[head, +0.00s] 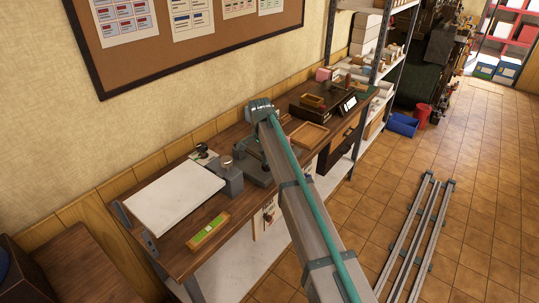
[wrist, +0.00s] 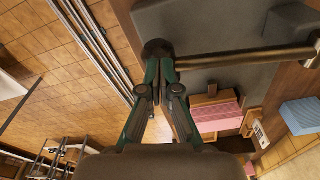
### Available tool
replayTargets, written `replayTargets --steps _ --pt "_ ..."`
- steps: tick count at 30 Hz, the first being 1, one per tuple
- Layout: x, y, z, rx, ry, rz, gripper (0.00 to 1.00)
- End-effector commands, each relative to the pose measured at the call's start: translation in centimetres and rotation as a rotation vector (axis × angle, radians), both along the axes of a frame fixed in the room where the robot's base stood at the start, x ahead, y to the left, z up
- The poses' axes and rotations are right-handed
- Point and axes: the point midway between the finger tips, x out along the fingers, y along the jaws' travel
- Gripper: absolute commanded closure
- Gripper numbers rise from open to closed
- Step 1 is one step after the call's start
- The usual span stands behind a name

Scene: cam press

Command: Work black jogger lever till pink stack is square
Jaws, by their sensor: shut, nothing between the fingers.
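In the wrist view a black knob (wrist: 157,48) sits at the left end of a metal lever rod (wrist: 245,58) that runs right across a dark grey machine body (wrist: 225,25). My gripper (wrist: 160,75) is shut and empty, its fingertips right at the knob; I cannot tell if they touch it. The pink stack (wrist: 219,117) lies below the rod, beside reddish-brown blocks. Its layers look uneven, with a step along the lower edge. In the head view my arm covers the gripper and much of the grey machine (head: 258,168).
A blue block (wrist: 300,116) lies right of the stack. In the head view a white board (head: 175,198), a green-and-yellow strip (head: 209,231) and a wooden tray (head: 309,137) share the bench. Metal rails (head: 418,235) lie on the open tiled floor.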

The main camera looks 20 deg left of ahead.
Motion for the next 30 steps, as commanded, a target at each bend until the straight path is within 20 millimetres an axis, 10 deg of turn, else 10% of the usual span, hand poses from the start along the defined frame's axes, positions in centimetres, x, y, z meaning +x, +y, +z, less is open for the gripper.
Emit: replayTargets --steps 16,30 --pt "-1.0 0.6 1.1 0.001 -0.001 0.000 1.00" --pt "-1.6 1.1 9.2 0.001 -0.001 0.000 1.00"
